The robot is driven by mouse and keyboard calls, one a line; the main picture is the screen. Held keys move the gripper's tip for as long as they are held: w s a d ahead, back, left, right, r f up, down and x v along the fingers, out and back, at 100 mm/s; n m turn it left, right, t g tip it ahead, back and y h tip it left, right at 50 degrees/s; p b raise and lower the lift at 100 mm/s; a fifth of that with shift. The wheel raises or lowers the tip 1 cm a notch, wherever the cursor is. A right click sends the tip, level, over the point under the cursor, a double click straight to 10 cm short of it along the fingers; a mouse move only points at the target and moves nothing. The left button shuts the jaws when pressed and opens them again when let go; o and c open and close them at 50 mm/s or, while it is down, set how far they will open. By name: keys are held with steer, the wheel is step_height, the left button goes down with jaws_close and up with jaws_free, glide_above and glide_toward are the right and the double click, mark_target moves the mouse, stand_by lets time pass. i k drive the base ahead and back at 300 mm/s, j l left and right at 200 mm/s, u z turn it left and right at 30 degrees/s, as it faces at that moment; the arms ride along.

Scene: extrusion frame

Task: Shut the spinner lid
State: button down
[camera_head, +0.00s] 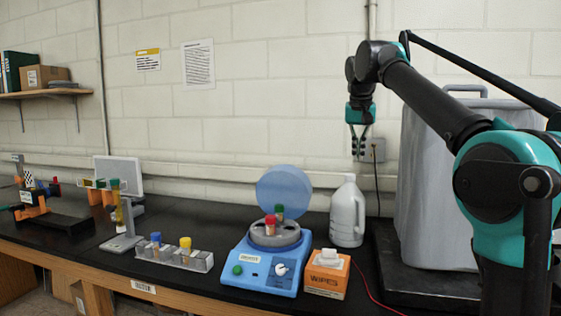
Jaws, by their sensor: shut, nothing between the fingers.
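The spinner (262,262) is a blue box with a grey round rotor on top, standing on the black bench. Its translucent blue round lid (284,191) stands raised at the back, open. A red-capped tube (270,225) and a green-capped tube (280,212) sit in the rotor. A green button and a white knob are on the front panel. My gripper (358,152) hangs in the air, pointing down, above and to the right of the lid, well apart from it. It is shut and empty.
An orange wipes box (326,274) stands right of the spinner, with a white jug (347,214) behind it. A tube rack (174,254) with blue and yellow caps is at left. A large grey container (440,180) stands at right. A red wire lies near the front edge.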

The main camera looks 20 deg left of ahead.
mark_target(272, 188)
steer(key=i+j, duration=0.3)
steer(key=j, duration=0.15)
steer(key=i+j, duration=0.25)
steer(key=j, duration=0.2)
steer(key=i+j, duration=0.3)
steer(key=j, duration=0.15)
